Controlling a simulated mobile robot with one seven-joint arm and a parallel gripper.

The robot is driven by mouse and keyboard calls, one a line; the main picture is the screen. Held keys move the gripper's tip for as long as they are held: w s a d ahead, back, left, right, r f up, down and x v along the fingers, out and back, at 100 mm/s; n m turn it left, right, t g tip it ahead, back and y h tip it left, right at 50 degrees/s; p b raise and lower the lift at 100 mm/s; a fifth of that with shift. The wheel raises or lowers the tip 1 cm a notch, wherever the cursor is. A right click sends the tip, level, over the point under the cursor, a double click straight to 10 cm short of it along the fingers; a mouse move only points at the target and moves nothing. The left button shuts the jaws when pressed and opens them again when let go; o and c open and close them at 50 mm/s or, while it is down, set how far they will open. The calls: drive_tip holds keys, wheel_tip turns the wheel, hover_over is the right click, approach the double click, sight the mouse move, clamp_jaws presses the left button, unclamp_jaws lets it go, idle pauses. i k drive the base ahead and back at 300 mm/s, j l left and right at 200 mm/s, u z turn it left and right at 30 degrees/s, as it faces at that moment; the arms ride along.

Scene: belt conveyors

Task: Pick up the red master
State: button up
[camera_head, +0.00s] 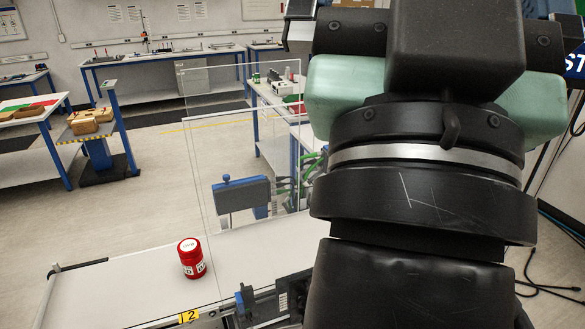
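The red master is a small red container (192,259) with a white label and a light top with dark lettering. It stands upright on the pale conveyor belt (130,290) at the lower left, to the left of a clear upright panel. My arm fills the right half of the view in the foreground, with black and pale green parts. My gripper's fingertips do not show in this view. Nothing is seen touching the red container.
A clear panel (203,150) stands at the belt's edge just behind the red container. A yellow tag marked 2 (189,316) and a black and blue bracket (262,302) sit along the near edge. Blue-legged workbenches (165,70) stand further back, with open floor between.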

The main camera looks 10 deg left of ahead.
sight(189, 250)
drive_tip(key=i+j+u, duration=0.4)
drive_tip(key=j, duration=0.2)
drive_tip(key=i+j+u, duration=0.25)
drive_tip(key=j+u, duration=0.2)
drive_tip(key=i+j, duration=0.05)
drive_tip(key=j, duration=0.05)
